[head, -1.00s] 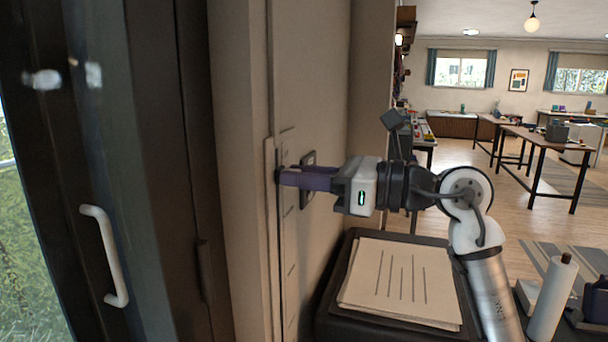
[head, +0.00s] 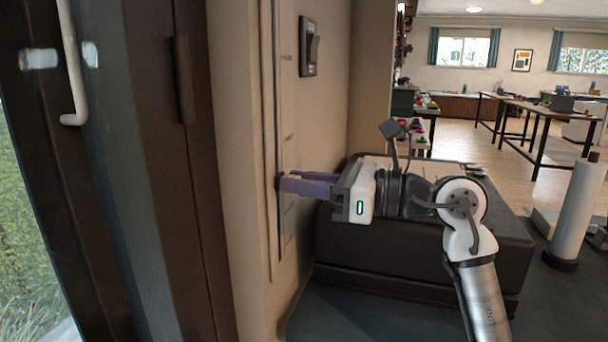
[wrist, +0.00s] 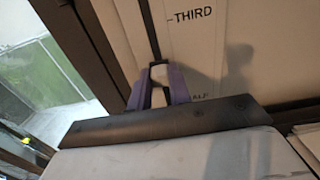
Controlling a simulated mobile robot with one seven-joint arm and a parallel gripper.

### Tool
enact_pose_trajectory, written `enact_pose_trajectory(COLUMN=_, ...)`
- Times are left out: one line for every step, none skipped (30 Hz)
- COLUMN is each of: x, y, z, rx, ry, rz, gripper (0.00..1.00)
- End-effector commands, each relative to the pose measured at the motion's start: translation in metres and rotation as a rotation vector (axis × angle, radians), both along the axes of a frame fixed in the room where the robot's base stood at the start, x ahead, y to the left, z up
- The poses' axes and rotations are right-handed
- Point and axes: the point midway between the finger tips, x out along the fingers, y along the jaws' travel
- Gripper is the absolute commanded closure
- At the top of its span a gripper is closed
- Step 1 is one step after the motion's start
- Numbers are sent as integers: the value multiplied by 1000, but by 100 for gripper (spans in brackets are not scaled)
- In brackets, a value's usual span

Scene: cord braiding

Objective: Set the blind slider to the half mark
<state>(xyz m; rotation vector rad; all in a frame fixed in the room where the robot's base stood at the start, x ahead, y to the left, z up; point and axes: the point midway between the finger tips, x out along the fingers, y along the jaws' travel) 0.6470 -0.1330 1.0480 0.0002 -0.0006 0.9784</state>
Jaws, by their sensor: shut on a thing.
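The blind slider's track (head: 278,90) is a thin vertical line on the beige wall strip beside the dark door frame. My gripper (head: 282,183) reaches in from the right, its purple fingers shut on the slider at the track. The slider itself is mostly hidden by the fingers. In the wrist view the fingers (wrist: 158,72) close on a pale piece at the lower end of the visible dark slot (wrist: 149,35). The THIRD mark (wrist: 192,16) is printed above the fingertips.
A dark wall switch (head: 309,46) sits above my gripper. The dark door (head: 140,150) with a white handle (head: 74,70) is at left. A dark cabinet (head: 420,255) stands below and behind my arm. A white roll (head: 580,210) stands at right.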

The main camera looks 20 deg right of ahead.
Motion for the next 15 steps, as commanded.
enact_pose_trajectory(x=0, y=0, z=-22, rx=-3, ry=3, rz=2, gripper=100)
enact_pose_trajectory(x=0, y=0, z=-27, rx=-2, ry=4, rz=2, gripper=100)
enact_pose_trajectory(x=0, y=0, z=-34, rx=-2, ry=4, rz=2, gripper=100)
enact_pose_trajectory(x=0, y=0, z=-39, rx=-2, ry=4, rz=2, gripper=100)
enact_pose_trajectory(x=0, y=0, z=-43, rx=-2, ry=4, rz=2, gripper=100)
enact_pose_trajectory(x=0, y=0, z=-48, rx=-4, ry=4, rz=2, gripper=100)
enact_pose_trajectory(x=0, y=0, z=-51, rx=-4, ry=4, rz=1, gripper=100)
enact_pose_trajectory(x=0, y=0, z=-54, rx=-4, ry=4, rz=1, gripper=100)
enact_pose_trajectory(x=0, y=0, z=-58, rx=-4, ry=4, rz=1, gripper=100)
enact_pose_trajectory(x=0, y=0, z=-60, rx=-4, ry=4, rz=1, gripper=100)
enact_pose_trajectory(x=0, y=0, z=-62, rx=-4, ry=4, rz=1, gripper=100)
enact_pose_trajectory(x=0, y=0, z=-64, rx=-4, ry=3, rz=1, gripper=100)
enact_pose_trajectory(x=0, y=0, z=-65, rx=-4, ry=3, rz=1, gripper=100)
enact_pose_trajectory(x=0, y=0, z=-66, rx=-4, ry=3, rz=1, gripper=100)
enact_pose_trajectory(x=0, y=0, z=-67, rx=-4, ry=3, rz=1, gripper=100)
